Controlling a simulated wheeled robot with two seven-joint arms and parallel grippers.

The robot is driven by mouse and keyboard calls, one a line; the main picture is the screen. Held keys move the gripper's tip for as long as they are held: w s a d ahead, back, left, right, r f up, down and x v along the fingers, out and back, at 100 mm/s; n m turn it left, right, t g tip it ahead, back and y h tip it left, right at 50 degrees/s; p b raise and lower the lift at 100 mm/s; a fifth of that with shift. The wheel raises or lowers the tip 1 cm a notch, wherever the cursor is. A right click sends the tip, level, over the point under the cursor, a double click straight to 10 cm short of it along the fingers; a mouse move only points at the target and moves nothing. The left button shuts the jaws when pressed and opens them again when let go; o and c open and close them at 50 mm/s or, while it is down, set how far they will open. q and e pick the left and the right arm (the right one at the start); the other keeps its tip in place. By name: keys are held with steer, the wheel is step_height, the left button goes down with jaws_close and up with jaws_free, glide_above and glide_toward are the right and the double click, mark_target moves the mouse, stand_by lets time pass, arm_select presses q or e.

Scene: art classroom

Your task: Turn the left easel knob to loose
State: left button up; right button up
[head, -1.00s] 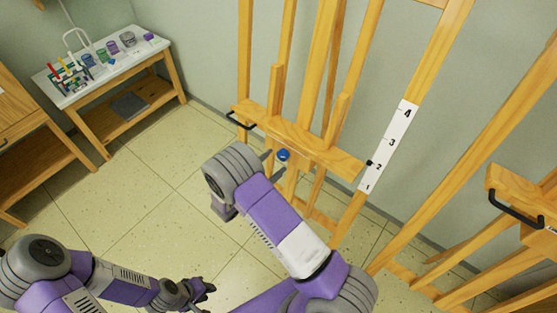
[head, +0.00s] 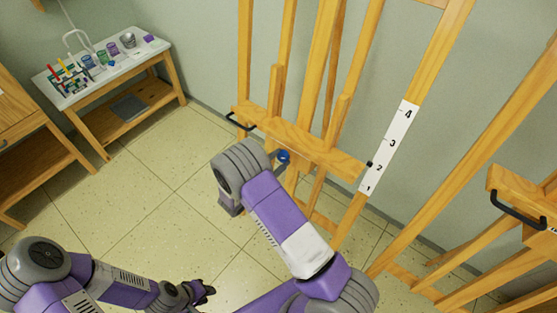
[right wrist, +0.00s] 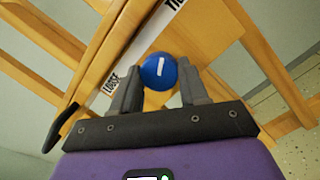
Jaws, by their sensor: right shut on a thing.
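The left easel (head: 312,144) stands at the back wall with a blue knob (head: 282,157) below its wooden ledge. In the right wrist view the round blue knob (right wrist: 151,72) has a short white mark, roughly upright in the picture. A white label strip (right wrist: 135,45) behind it reads "LOOSE" at its lower left end; its upper right end shows "TI" before the frame cuts it. My right gripper (right wrist: 160,86) is shut on the knob, one finger on each side. In the head view my arm hides most of that gripper. My left gripper (head: 205,291) hangs low over the floor, away from the easel; its jaw opening is unclear.
A black handle (head: 240,122) sticks out at the ledge's left end. A numbered white scale (head: 389,146) runs along the easel's right leg. Another easel (head: 522,200) with a black handle stands at right. A table (head: 112,73) with art supplies stands back left. Floor between is clear.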

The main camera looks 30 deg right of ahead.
steer(key=n+t+p, duration=0.1)
steer(key=n+p, duration=0.2)
steer(key=n, duration=0.2)
steer(key=shift+r, duration=0.15)
steer(key=n+t+p, duration=0.1)
steer(key=n+p, duration=0.1)
steer(key=n, duration=0.2)
steer(key=shift+s+y+p, duration=0.1)
steer(key=shift+y+p, duration=0.2)
steer(key=shift+y, duration=0.1)
steer(key=n+t+y+p, duration=0.1)
steer(key=n+p, duration=0.2)
steer(key=n, duration=0.2)
steer(key=n+p, duration=0.2)
steer(key=n, duration=0.2)
steer(key=shift+s+d+r+y+p, duration=0.1)
steer(key=shift+y+p, duration=0.2)
steer(key=shift+y, duration=0.1)
steer(key=n+p, duration=0.2)
steer(key=n, duration=0.2)
steer(key=shift+n+y, duration=0.4)
steer(key=shift+n+p, duration=1)
steer(key=shift+n, duration=0.6)
steer(key=shift+n+y, duration=0.3)
